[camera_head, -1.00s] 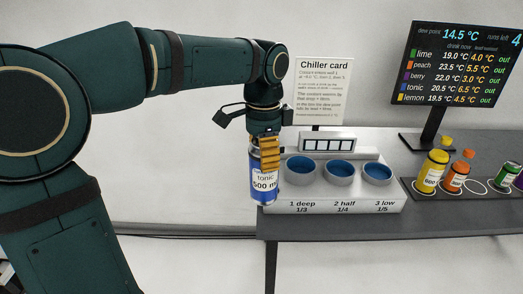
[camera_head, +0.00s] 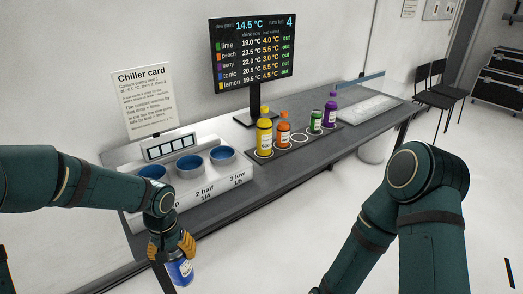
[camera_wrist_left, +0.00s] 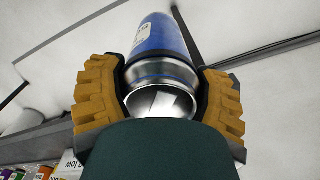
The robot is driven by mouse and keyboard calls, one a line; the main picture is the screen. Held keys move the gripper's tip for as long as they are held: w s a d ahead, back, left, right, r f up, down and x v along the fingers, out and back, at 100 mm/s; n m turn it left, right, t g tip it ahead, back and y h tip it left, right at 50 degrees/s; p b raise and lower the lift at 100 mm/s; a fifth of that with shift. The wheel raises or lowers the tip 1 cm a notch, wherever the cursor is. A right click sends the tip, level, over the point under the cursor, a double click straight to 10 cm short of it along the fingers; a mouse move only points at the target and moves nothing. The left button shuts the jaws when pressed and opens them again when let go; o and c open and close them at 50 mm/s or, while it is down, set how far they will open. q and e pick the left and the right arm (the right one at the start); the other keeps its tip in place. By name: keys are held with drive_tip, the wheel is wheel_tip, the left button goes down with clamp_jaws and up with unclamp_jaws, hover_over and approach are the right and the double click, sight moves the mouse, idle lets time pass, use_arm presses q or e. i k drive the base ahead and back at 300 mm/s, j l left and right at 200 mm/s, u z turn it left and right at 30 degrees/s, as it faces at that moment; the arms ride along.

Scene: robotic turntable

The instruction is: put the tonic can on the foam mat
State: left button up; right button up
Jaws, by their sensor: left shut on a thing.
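The blue tonic can (camera_head: 181,271) hangs below my left gripper (camera_head: 172,247), in front of the table's near edge. My left gripper is shut on the can near its silver end. In the left wrist view the can (camera_wrist_left: 158,42) sits between the two ribbed orange fingers (camera_wrist_left: 160,95). A pale flat pad, which looks like the foam mat (camera_head: 362,108), lies bare at the table's far right end. My right arm shows at the right, but its gripper is out of view.
The chiller (camera_head: 215,180) with several blue wells stands at the table's left. A dark rack (camera_head: 298,141) holds yellow, orange, green and purple bottles, with an empty ring among them. A screen (camera_head: 252,52) stands behind. A white bin (camera_head: 376,148) is by the table's right end.

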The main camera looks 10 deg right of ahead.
sight(299, 138)
drive_tip(key=i+l+z, duration=0.15)
drive_tip(key=l, duration=0.4)
drive_tip(key=i+l+z, duration=0.15)
drive_tip(key=i+l, duration=0.3)
drive_tip(key=i+l+z, duration=0.1)
drive_tip(key=i+l, duration=0.2)
drive_tip(key=l, duration=0.25)
drive_tip(key=i+l+z, duration=0.15)
drive_tip(key=i+l, duration=0.2)
drive_tip(key=l, duration=0.1)
